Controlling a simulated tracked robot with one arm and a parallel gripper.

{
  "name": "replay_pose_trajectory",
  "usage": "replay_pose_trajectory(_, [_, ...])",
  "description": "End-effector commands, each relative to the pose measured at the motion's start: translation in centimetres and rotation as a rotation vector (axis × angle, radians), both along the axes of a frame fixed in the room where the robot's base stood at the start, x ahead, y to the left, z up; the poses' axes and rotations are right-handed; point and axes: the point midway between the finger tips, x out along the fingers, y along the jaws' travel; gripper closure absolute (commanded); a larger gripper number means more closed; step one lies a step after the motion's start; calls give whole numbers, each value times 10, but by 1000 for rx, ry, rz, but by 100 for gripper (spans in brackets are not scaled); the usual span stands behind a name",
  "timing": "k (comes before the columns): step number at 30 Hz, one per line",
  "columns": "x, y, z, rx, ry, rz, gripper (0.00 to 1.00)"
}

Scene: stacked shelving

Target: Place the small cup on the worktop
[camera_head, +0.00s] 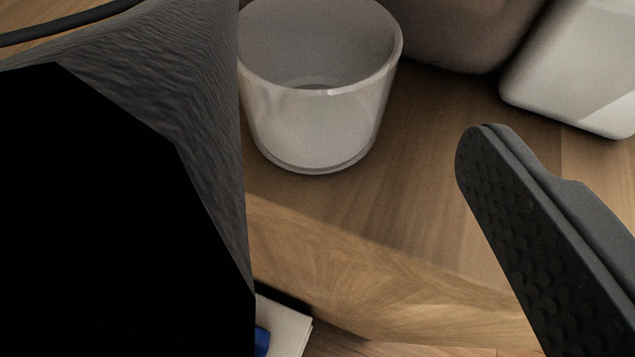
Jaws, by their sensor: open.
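The small cup (318,119) is clear and frosted-looking. It stands upright on a wooden surface (430,170), near its front edge, at the top middle of the view. A large dark part at the left hides a little of the cup's left side. One dark, textured finger of my gripper (480,140) shows at the right, apart from the cup. The other finger is not clearly visible. My gripper is open and nothing is seen held in it. I cannot tell whether this wooden surface is the worktop.
A dark rounded object (455,35) stands behind the cup, and a white one (575,65) stands at the upper right. The board's front edge (370,280) runs below the cup. A pale item with some blue (285,328) lies lower down. Bare wood lies right of the cup.

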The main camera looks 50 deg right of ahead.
Motion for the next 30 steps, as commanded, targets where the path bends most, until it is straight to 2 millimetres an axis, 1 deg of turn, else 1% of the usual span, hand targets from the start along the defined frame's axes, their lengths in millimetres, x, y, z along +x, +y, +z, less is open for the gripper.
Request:
replay_pose_trajectory(1, [-5, 5, 6, -1, -2, 1, 23])
replay_pose_trajectory(3, [-12, 12, 9, 0, -2, 1, 23])
replay_pose_trajectory(10, [-24, 23, 15, -1, -2, -1, 23])
replay_pose_trajectory(20, [-26, 26, 16, -1, -2, 0, 23])
replay_pose_trajectory(22, [-21, 29, 22, 2, -15, 14, 23])
replay_pose_trajectory(23, [-17, 33, 28, 5, -26, 28, 23])
replay_pose_trajectory(26, [5, 53, 66, 16, -89, 108, 23])
replay_pose_trajectory(27, [17, 66, 88, 23, -123, 156, 23])
replay_pose_trajectory(29, [33, 92, 127, 35, -172, 244, 23])
replay_pose_trajectory(30, [41, 112, 155, 40, -200, 309, 23])
